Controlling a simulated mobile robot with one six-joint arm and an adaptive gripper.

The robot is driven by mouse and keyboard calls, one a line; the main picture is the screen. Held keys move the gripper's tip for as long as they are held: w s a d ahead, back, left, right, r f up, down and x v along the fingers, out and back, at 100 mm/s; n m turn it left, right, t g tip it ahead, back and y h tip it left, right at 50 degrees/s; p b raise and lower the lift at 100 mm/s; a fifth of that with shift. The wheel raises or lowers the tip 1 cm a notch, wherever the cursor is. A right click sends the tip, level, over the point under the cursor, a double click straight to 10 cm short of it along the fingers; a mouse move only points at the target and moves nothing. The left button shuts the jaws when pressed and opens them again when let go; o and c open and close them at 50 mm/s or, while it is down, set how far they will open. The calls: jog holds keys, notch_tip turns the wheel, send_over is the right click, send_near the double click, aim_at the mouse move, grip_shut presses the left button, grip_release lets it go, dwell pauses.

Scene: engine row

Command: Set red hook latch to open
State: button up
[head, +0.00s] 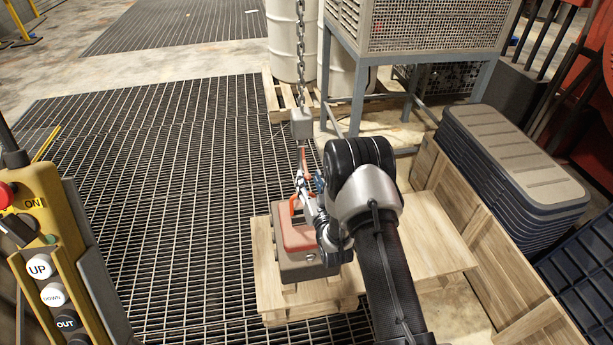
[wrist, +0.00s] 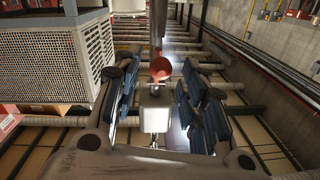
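A chain (head: 300,50) hangs down to a grey hook block (head: 301,124). A small red-orange latch (head: 304,160) shows just below the block. In the wrist view the red latch (wrist: 161,68) sits between the finger pads, with a pale block (wrist: 154,112) below it in the picture. My gripper (head: 309,183) is beside the hook; its fingers (wrist: 160,95) stand wide apart, with visible gaps on both sides of the latch. The hook's lower part is partly hidden by my gripper, and I cannot tell the latch's exact angle.
A box with a red top (head: 298,236) and an orange handle stands below on a wooden pallet (head: 268,285). A yellow control pendant (head: 50,262) is at left. A mesh cage (head: 425,25), white drums (head: 288,40) and stacked lids (head: 515,160) stand behind and right. Left grating is clear.

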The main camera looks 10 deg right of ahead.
aim_at(305, 163)
jog(key=shift+w+a+b, duration=0.1)
jog(key=shift+w+b, duration=0.25)
jog(key=shift+w, duration=1.65)
jog(key=shift+c, duration=0.4)
grip_shut()
